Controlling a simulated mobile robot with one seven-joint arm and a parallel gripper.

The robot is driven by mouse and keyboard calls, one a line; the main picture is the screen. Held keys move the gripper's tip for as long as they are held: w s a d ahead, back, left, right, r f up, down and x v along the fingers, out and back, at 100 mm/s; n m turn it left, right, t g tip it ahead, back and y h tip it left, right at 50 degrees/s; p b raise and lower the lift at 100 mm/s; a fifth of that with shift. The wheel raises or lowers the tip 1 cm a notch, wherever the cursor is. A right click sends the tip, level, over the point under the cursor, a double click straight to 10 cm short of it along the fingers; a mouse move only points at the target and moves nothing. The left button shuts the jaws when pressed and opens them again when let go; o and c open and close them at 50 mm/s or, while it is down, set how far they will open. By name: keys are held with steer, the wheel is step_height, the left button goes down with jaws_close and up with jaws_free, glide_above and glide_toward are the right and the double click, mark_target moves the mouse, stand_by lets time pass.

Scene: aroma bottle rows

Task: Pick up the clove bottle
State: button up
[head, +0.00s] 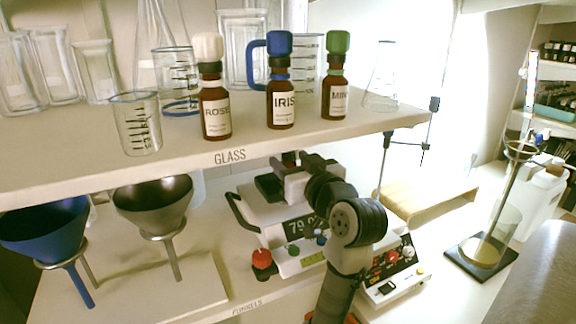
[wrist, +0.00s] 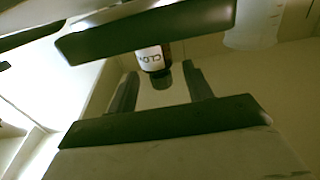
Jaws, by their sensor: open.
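The clove bottle (wrist: 151,58) shows in the wrist view with a white label whose visible letters read "CLO". It appears upside down in that picture, with its dark cap end lowest. My gripper (wrist: 159,72) is open, its two dark fingers on either side of the bottle's cap end. I see no finger closed on it, and the exact distance is hard to tell. Part of the bottle is hidden behind a dark bar across the view. In the head view I do not see the clove bottle, and my fingers are hidden behind my arm, which reaches in under the upper shelf.
The upper shelf (head: 75,172), marked "GLASS", holds rose (head: 215,112), iris (head: 281,105) and mint (head: 336,100) bottles among glassware. Below are a blue funnel (head: 45,230), a grey funnel (head: 153,205) and a hot plate device (head: 390,285). A stand (head: 482,252) is at right.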

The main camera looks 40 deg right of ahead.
steer(key=shift+x, duration=1.05)
jaws_close()
steer(key=shift+r+p, duration=0.9)
step_height(320, 180, up, 2)
steer(key=shift+r+p, duration=0.1)
steer(key=shift+p, duration=0.75)
steer(key=v, duration=1.8)
steer(key=shift+s+f, duration=0.2)
steer(key=shift+f, duration=0.15)
